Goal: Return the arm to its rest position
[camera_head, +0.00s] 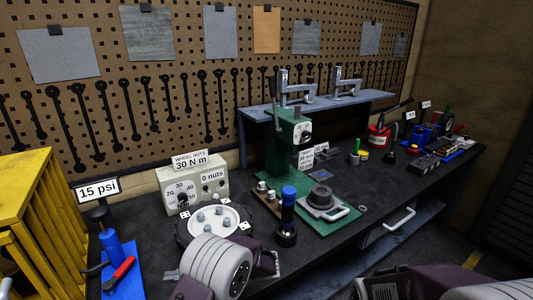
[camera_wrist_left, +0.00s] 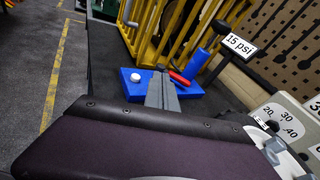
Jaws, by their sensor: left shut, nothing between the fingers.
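My left arm reaches in at the bottom of the head view, with a white rounded joint and dark purple links. My left gripper (camera_head: 171,275) is partly hidden by the arm there; its grey fingertips point left, toward the blue mat (camera_head: 127,284). In the left wrist view the left gripper (camera_wrist_left: 162,92) is shut and empty. Its fingers appear in front of the blue mat (camera_wrist_left: 133,92), near a red-handled tool (camera_wrist_left: 180,78); I cannot tell whether they touch it. Parts of my right arm show at the lower right of the head view; its gripper is out of view.
A yellow frame (camera_head: 35,220) stands at the left. A wheel hub (camera_head: 213,220), a wheel-nut gauge box (camera_head: 193,187) and a blue-topped tool (camera_head: 288,215) stand close around the left arm. A green press (camera_head: 283,140) is behind.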

